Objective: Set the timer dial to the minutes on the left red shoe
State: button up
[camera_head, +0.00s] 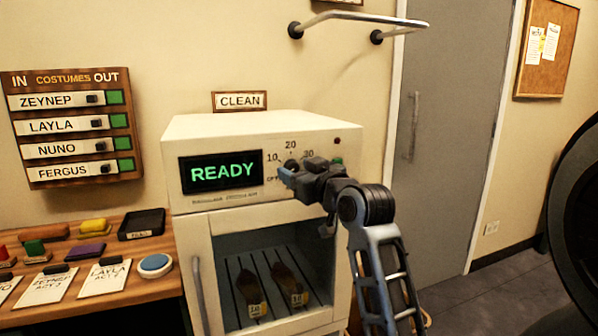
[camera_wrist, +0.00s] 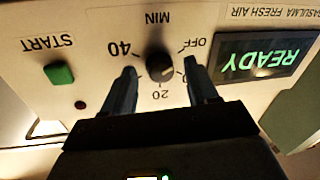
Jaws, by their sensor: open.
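The timer dial (camera_wrist: 160,67) is a small black knob on the cabinet's front panel. In the wrist view, which is upside down, it sits between the fingertips of my open gripper (camera_wrist: 160,66), with a gap on each side. OFF, 20 and 40 can be read around it; a finger partly covers another number. I cannot tell where the dial points. In the head view my gripper (camera_head: 287,172) is at the panel and partly hides the dial. Two dark brownish shoes lie inside the cabinet, a left one (camera_head: 249,288) and a right one (camera_head: 288,280), with tags too small to read surely.
The white cabinet (camera_head: 240,128) has a green READY display (camera_head: 222,172) and a green START button (camera_wrist: 58,74) beside the dial. A glass door with a handle (camera_head: 199,290) covers the shoes. A wooden table (camera_head: 150,290) with cards and brushes stands left.

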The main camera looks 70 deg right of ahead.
jog(key=shift+c, duration=0.3)
jog(key=c, duration=1)
jog(key=m+p, duration=0.1)
jog(key=m, duration=0.2)
jog(key=m+h+p, duration=0.1)
jog(key=m, duration=0.2)
jog(key=shift+w+a+t+p, duration=0.1)
jog(key=shift+t+p, duration=0.2)
jog(key=shift+p, duration=0.1)
jog(key=m+h+p, duration=0.1)
jog(key=m+p, duration=0.2)
jog(key=m, duration=0.3)
jog(key=shift+f, duration=0.2)
jog(key=shift+m, duration=0.4)
jog(key=o, duration=1.1)
jog(key=shift+c, duration=0.2)
